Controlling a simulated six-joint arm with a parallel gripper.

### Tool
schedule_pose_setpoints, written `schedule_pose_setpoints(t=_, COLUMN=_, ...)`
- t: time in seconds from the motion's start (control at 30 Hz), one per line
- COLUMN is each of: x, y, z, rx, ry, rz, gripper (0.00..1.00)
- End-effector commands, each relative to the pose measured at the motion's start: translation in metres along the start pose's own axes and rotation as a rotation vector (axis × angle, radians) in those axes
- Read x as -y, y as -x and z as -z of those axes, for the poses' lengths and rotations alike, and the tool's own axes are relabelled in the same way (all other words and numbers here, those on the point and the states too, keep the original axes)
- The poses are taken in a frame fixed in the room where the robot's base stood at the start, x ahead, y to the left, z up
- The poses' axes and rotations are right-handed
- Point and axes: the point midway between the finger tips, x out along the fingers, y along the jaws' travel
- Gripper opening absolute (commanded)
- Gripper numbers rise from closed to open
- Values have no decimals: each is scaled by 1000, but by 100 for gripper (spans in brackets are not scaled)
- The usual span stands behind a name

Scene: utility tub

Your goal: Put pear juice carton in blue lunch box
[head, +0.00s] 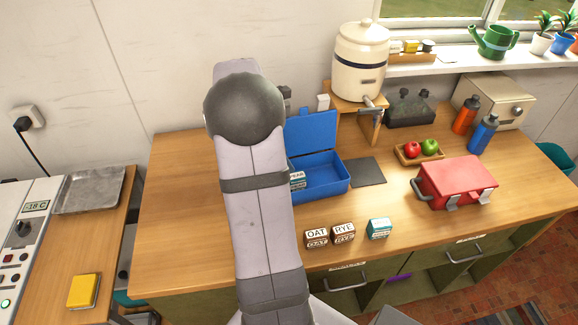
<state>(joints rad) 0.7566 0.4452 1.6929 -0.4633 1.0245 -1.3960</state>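The blue lunch box (330,190) stands open on the wooden counter, its lid raised at the back. My arm covers its left part. A small white and teal carton (297,180), its label seeming to read PEAR, shows at my arm's right edge, overlapping the left end of the lunch box. I cannot tell whether it rests inside the box or is held above it. My gripper is hidden behind my arm. Another white and teal carton (378,228) stands near the counter's front; its label is too small to read.
Blocks labelled OAT (316,236) and RYE (344,233) stand at the counter's front. A closed red box (457,181) is at right. A dark mat (368,172) lies beside the lunch box, and a dispenser (360,60) stands behind. The counter's left part is clear.

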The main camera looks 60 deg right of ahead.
Motion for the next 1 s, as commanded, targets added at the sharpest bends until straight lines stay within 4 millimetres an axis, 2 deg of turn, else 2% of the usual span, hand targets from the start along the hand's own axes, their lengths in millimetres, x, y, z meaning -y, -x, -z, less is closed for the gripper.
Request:
schedule_pose_setpoints(t=0.2, x=0, y=14, z=1, rx=-1, ry=0, rz=-1, gripper=46)
schedule_pose_setpoints(t=0.43, x=1, y=16, z=1, rx=-2, ry=-1, rz=0, gripper=46)
schedule_pose_setpoints(t=0.57, x=5, y=20, z=18, rx=-19, ry=-26, rz=-10, gripper=46)
schedule_pose_setpoints(t=0.67, x=16, y=30, z=51, rx=-56, ry=-85, rz=-26, gripper=46)
schedule_pose_setpoints(t=0.77, x=39, y=43, z=99, rx=-117, ry=-182, rz=-37, gripper=46)
schedule_pose_setpoints(t=0.9, x=94, y=60, z=171, rx=-218, ry=-364, rz=-20, gripper=46)
schedule_pose_setpoints(t=1.0, x=140, y=66, z=211, rx=-281, ry=-504, rz=17, gripper=46)
